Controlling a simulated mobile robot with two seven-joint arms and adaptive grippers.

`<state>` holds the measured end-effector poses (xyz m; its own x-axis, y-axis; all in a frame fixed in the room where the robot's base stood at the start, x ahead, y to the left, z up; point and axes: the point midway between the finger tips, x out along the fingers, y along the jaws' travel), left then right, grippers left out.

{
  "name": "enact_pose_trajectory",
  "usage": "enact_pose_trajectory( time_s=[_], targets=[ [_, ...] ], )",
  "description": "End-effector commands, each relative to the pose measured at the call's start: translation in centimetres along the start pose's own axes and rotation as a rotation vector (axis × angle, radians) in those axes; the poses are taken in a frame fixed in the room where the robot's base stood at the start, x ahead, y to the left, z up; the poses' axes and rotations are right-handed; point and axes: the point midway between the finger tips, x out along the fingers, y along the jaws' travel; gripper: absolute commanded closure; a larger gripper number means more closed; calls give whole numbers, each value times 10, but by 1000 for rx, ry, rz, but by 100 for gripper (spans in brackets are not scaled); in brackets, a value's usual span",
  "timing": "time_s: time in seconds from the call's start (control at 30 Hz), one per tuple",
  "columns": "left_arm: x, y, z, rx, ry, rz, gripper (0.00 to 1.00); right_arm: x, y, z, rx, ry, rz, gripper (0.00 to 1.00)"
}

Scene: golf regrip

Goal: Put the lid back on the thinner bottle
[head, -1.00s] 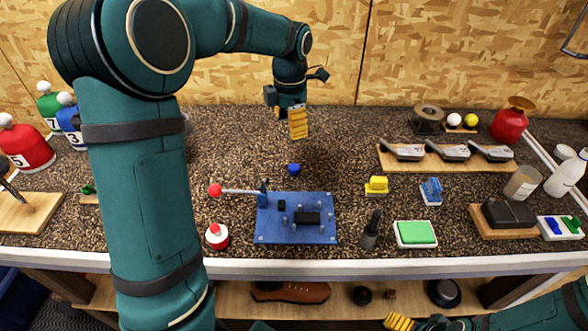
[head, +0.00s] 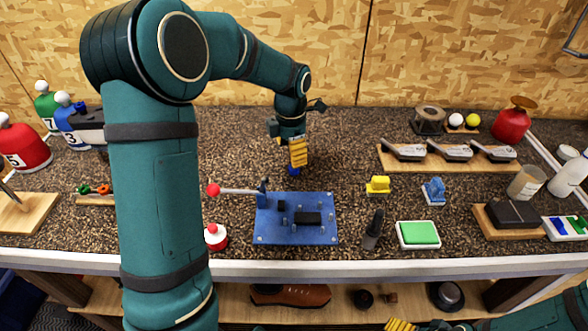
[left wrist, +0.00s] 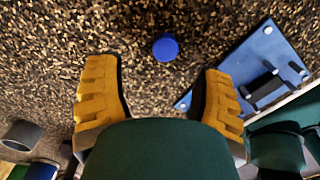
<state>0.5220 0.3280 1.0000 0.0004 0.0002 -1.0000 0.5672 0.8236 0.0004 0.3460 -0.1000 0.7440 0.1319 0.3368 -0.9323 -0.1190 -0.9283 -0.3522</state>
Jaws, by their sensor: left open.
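A small blue round lid (head: 293,171) lies on the speckled counter behind the blue fixture plate. My left gripper (head: 297,153) is above it with its yellow fingers pointing down, partly covering it in the head view. In the left wrist view the lid (left wrist: 165,47) shows in the gap between the open, empty fingers (left wrist: 160,90), apart from both. A white bottle (head: 567,180) stands at the far right of the counter; I cannot tell its top clearly. My right gripper (head: 398,325) barely shows at the bottom edge, below the counter front.
The blue plate (head: 268,229) with a red-knobbed lever stands in front of the lid. A yellow block (head: 378,185), a blue block (head: 433,191), a green pad (head: 419,233) and a beige jar (head: 526,183) are to the right. The counter around the lid is clear.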

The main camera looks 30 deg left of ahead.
Motion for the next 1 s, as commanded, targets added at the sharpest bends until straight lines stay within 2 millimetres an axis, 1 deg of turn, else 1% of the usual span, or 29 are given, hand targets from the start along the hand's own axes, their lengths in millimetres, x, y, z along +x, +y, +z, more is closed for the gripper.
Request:
enact_pose_trajectory(
  time_s=[0.23, 0.33, 0.47, 0.6, 0.7, 1.0],
  targets=[
    [0, 0, 0, 0, 0, 0, 33, 0, 0, 0, 0, 1, 0, 12],
    [6, -1, 1, -1, 2, -1, 33, 2, 1, 0, 0, 1, 0, 12],
    [22, -4, 3, -1, 2, -2, 33, 8, 3, -1, 0, 3, 0, 12],
    [43, -6, 5, -2, 3, -3, 33, 13, 5, -1, -1, 6, 0, 12],
    [52, -6, 5, -2, 2, -1, 33, 15, 6, -2, -1, 8, 0, 12],
    [51, -6, 5, -1, 0, 0, 33, 14, 5, -2, -1, 8, 0, 12]
  ],
)
